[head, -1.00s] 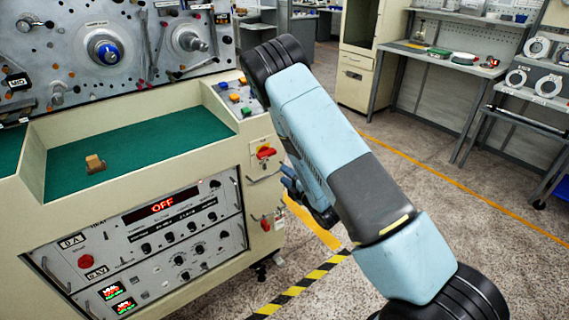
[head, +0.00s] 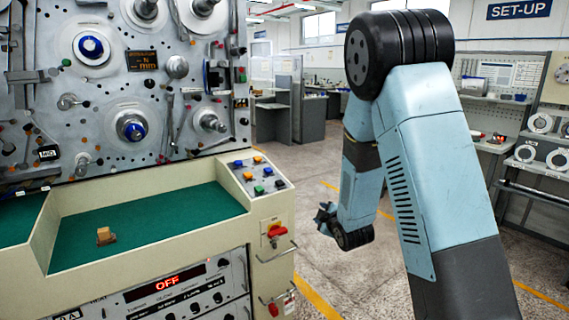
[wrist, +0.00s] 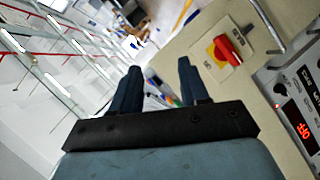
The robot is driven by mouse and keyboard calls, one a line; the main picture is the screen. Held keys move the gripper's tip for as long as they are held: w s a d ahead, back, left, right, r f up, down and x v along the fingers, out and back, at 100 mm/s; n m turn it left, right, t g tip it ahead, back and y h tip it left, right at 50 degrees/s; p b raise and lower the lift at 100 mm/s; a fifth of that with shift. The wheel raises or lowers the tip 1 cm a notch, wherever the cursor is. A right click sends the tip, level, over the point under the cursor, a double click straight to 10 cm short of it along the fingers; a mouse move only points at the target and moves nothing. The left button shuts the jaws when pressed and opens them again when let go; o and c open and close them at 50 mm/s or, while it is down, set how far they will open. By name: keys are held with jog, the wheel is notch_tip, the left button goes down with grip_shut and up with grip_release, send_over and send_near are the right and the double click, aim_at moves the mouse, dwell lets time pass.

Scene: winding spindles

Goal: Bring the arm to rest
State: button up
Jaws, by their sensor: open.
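My arm, pale blue with black joints, stands raised and folded at the right of the head view. My gripper (head: 326,217) hangs at the end of the forearm, to the right of the machine's front corner and apart from it. In the wrist view my gripper (wrist: 160,85) shows its two dark fingers spread apart, with nothing between them. Its fingertips are small and partly dark in the head view.
The winding machine (head: 150,285) fills the left, with a green-lined tray (head: 160,230) holding a small brown block (head: 105,236). A red switch (head: 276,231) is on its corner, near my gripper; it also shows in the wrist view (wrist: 228,50). Open floor lies behind, and a workbench (head: 480,140) stands at right.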

jog(key=s+d+r+m+g+h, duration=0.1)
jog(key=s+d+r+m+g, duration=0.1)
jog(key=s+d+r+m, duration=0.35)
jog(key=s+d+r+m+g+h, duration=0.2)
jog(key=s+d+r+m, duration=0.1)
jog(key=s+r, duration=0.5)
jog(key=s+d+r+m+g, duration=0.1)
jog(key=s+r+m+g, duration=0.1)
jog(key=s, duration=1)
jog(key=s+d+r+m+g, duration=0.1)
jog(key=s+r+m, duration=0.3)
jog(key=s, duration=0.8)
notch_tip(320, 180, up, 2)
jog(key=shift+d+r+m+g, duration=0.15)
jog(key=shift+d+m+g, duration=0.2)
jog(key=shift+g, duration=0.35)
